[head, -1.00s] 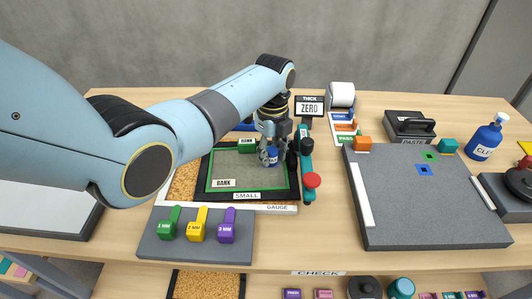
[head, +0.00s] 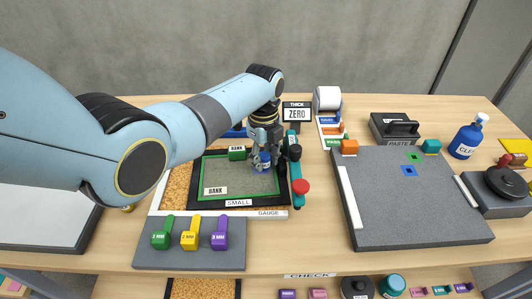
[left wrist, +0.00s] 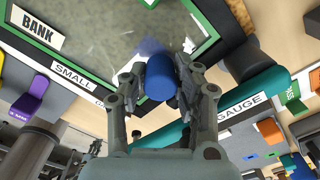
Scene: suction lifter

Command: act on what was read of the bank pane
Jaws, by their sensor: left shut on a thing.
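The bank pane (head: 222,176) is a grey sheet with a green border and a BANK label, lying in a black frame marked SMALL on the gauge board (head: 171,190). It also shows in the left wrist view (left wrist: 106,40). My left gripper (head: 262,150) is over the pane's right part, shut on a small blue cylinder (head: 262,163). In the left wrist view the cylinder (left wrist: 160,78) sits between the fingers, close above the pane; contact with it cannot be told. A sign (head: 297,111) reads THICK ZERO. My right gripper is out of view.
A teal gauge arm with a red knob (head: 300,187) stands right of the pane. A green block (head: 237,153) lies at its back edge. Green, yellow and purple MM tabs (head: 190,232) stand in front. A grey slab (head: 410,205) at right is mostly clear.

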